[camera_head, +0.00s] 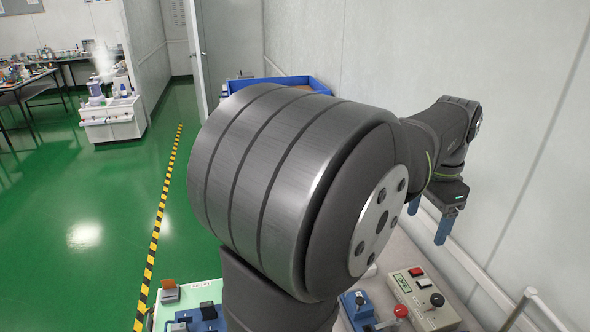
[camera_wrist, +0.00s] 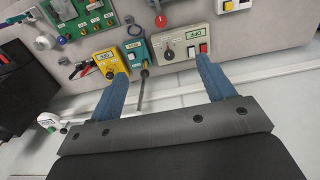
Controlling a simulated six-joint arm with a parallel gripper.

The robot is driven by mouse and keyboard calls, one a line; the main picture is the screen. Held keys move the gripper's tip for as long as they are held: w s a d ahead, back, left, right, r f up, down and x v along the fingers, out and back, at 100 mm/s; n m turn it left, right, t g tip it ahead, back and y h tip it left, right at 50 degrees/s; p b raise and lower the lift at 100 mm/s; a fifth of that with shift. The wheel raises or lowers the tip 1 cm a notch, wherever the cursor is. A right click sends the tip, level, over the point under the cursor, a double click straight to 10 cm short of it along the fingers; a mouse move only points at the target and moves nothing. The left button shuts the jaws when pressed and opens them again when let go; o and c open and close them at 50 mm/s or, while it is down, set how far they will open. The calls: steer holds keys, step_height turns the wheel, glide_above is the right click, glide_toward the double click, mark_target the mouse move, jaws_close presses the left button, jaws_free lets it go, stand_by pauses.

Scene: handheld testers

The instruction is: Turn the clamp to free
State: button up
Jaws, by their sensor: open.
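My gripper (camera_head: 431,217) is open, with its two blue fingers apart and nothing between them. In the wrist view its fingertips (camera_wrist: 162,70) point towards a row of small tester boxes. A yellow box (camera_wrist: 110,62) with a label and a red part is near the left fingertip. A teal box (camera_wrist: 136,50) with a dark rod sticking out lies between the fingers' lines.
A green board (camera_wrist: 80,14) with several parts sits at the upper left of the wrist view. In the head view my own arm hides much of the bench. A blue tray (camera_head: 300,82) stands behind it, and a white wall (camera_head: 480,50) runs close along the right.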

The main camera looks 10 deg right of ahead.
steer(key=c, duration=0.4)
steer(key=m+t+y, duration=0.2)
steer(key=m+y, duration=0.2)
glide_above(402, 309)
steer(key=s+d, duration=0.3)
steer(key=d, duration=0.4)
step_height(402, 309, down, 14)
steer(key=r, duration=0.1)
steer(key=x, duration=1.8)
steer(key=shift+s+a, duration=0.15)
steer(key=shift+s, duration=0.1)
steer(key=shift+c, duration=0.2)
steer(key=c, duration=0.9)
